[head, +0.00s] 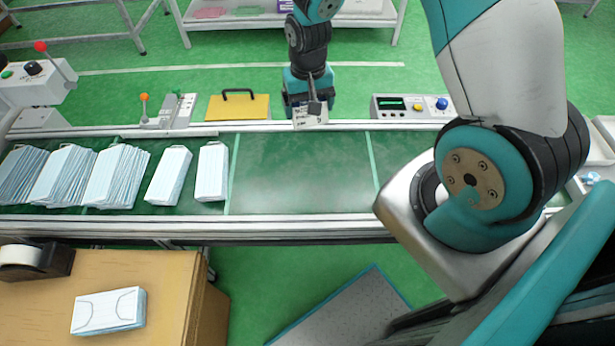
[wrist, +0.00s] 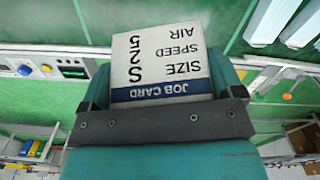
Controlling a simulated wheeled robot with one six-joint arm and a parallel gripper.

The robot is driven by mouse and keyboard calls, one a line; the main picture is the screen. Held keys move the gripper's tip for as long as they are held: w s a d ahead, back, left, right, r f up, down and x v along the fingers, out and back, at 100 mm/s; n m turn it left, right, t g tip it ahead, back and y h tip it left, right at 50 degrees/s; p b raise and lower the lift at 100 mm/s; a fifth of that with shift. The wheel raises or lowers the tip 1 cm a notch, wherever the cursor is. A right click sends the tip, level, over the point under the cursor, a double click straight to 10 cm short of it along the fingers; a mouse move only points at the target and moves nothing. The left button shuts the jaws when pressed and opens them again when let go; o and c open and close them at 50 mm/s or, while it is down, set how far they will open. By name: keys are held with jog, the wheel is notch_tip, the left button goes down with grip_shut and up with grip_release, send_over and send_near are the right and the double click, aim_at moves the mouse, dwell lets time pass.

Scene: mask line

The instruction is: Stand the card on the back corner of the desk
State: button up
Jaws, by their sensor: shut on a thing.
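The white job card (head: 311,117) is held by my gripper (head: 308,97) over the far edge of the conveyor in the head view. My gripper (wrist: 160,110) is shut on the blue-banded end of the card. The brown desk (head: 165,268) is at the lower left of the head view, well away from my gripper. Its back right corner is bare.
A tape dispenser (head: 35,261) and a mask stack (head: 109,311) lie on the desk. The green conveyor (head: 300,170) runs between my gripper and the desk, with several mask stacks at its left.

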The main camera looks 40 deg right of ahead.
aim_at(320, 165)
jog(key=d+f+m+b, duration=0.1)
jog(key=f+b, duration=0.1)
jog(key=f, duration=0.5)
jog(key=d+f+m+b, duration=0.1)
jog(key=d+f, duration=0.1)
jog(key=f, duration=0.6)
jog(key=d+f+m+b, duration=0.1)
jog(key=f+b, duration=0.1)
jog(key=f, duration=0.5)
jog(key=shift+d+f+b, duration=0.2)
jog(key=shift+f+b, duration=0.1)
jog(key=shift+f, duration=0.05)
jog(key=shift+f, duration=0.1)
jog(key=shift+f, duration=0.15)
jog(key=o, duration=0.7)
